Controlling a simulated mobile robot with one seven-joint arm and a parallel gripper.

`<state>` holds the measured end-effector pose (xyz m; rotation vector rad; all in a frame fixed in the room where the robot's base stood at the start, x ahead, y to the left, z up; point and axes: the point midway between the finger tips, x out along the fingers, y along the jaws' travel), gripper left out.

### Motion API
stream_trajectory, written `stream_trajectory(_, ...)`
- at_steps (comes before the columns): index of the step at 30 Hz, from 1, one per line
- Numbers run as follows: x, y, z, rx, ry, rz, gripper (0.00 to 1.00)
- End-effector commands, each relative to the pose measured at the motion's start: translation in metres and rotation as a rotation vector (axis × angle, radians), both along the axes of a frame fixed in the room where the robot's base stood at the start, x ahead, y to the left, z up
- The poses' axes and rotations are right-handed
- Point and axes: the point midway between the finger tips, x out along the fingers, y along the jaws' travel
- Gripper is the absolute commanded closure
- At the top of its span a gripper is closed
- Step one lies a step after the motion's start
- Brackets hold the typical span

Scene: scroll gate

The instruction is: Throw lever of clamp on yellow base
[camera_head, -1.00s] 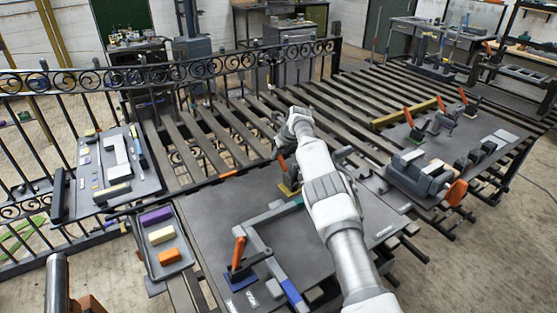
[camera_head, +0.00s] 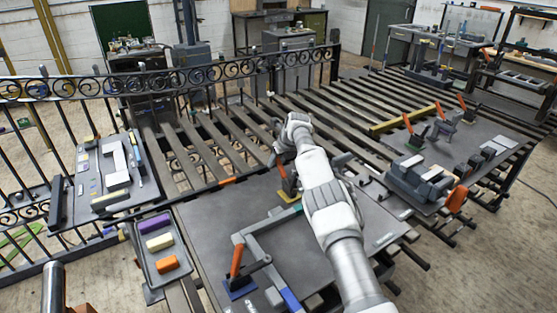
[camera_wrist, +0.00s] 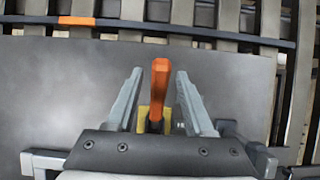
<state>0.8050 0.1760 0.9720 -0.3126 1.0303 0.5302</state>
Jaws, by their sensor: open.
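The clamp on the yellow base (camera_head: 288,196) stands on the grey plate, with its orange lever (camera_head: 283,170) standing up. In the wrist view the orange lever (camera_wrist: 159,84) rises between the two fingers of my gripper (camera_wrist: 159,76), with a visible gap on each side. Parts of the yellow base (camera_wrist: 143,117) show behind the lever. My gripper (camera_head: 276,158) is open, pointing down around the lever's upper part. Its body and fingers hide much of the clamp.
Another clamp with an orange lever (camera_head: 237,260) stands on a blue base (camera_head: 240,287) nearer the front. A grey bar frame (camera_head: 262,240) lies on the plate (camera_head: 213,217). A tray (camera_head: 150,268) of coloured blocks is at left. A vise (camera_head: 418,184) is at right.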

Motion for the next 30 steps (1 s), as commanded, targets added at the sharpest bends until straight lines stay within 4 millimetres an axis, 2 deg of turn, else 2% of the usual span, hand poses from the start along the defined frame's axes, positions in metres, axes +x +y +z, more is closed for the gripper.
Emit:
stream_trajectory(11,-0.003,-0.003,0.012,0.001,-0.001,-0.001,0.47)
stream_trajectory(19,-0.013,-0.007,0.026,0.001,0.000,0.000,0.47)
stream_trajectory(30,-0.034,-0.022,0.075,0.002,-0.002,0.000,0.47)
